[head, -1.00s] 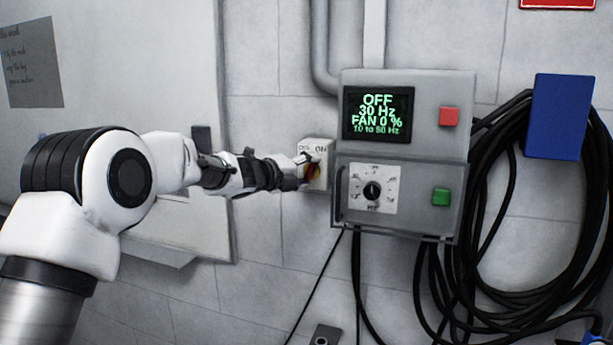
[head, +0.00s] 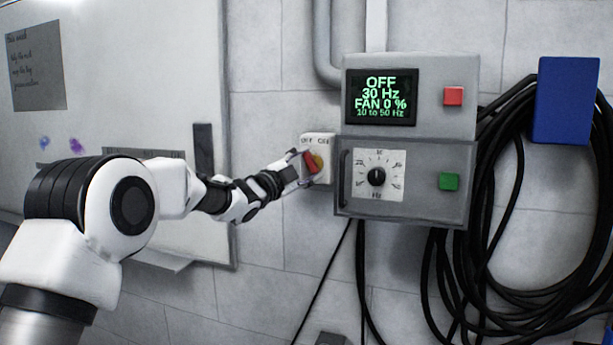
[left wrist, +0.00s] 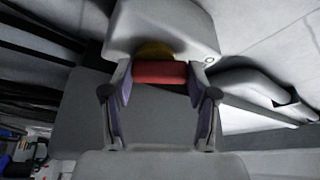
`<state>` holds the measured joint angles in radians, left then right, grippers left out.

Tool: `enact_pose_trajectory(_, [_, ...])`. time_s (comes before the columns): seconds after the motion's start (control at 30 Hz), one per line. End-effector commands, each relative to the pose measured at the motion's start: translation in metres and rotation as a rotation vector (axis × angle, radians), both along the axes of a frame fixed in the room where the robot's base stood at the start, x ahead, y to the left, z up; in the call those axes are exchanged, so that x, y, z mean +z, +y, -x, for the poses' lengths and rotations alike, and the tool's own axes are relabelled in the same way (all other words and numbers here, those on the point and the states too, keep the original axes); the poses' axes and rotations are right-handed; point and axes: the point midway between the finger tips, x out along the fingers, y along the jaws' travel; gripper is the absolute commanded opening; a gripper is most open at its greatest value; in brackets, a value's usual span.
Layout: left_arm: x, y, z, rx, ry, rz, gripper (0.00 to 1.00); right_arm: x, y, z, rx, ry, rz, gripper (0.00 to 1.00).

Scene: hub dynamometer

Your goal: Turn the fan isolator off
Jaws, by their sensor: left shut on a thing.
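The fan isolator (head: 318,146) is a small white box on the wall, just left of the grey control box. It has a red handle (head: 310,161) on a yellow disc (head: 319,163). In the head view the handle is tilted, its top leaning left; the small lettering above it is blurred. My left gripper (head: 303,166) reaches it from the left and is shut on the handle. In the left wrist view the red handle (left wrist: 159,73) lies between the two fingertips, with the yellow disc (left wrist: 155,50) behind it. My right gripper is not in view.
The grey control box (head: 408,125) has a screen (head: 381,98) reading OFF, 30 Hz, FAN 0 %, a red button (head: 453,96), a green button (head: 449,181) and a black dial (head: 376,177). Black cables (head: 500,240) hang at the right. A whiteboard (head: 130,80) is behind my left arm.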

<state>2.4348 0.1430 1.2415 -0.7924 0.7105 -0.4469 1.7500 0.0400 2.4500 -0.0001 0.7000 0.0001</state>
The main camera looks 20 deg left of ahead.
Motion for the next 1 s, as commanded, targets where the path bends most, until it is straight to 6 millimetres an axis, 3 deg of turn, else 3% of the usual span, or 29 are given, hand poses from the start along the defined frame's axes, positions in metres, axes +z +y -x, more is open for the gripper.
enact_pose_trajectory(0.33, [0.0, 0.001, 0.0, 0.0, 0.001, 0.214, 0.23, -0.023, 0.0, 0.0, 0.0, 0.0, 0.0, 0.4])
enact_pose_trajectory(1.0, [0.002, 0.001, 0.0, 0.0, 0.004, 0.28, 0.24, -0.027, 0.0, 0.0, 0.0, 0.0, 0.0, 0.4])
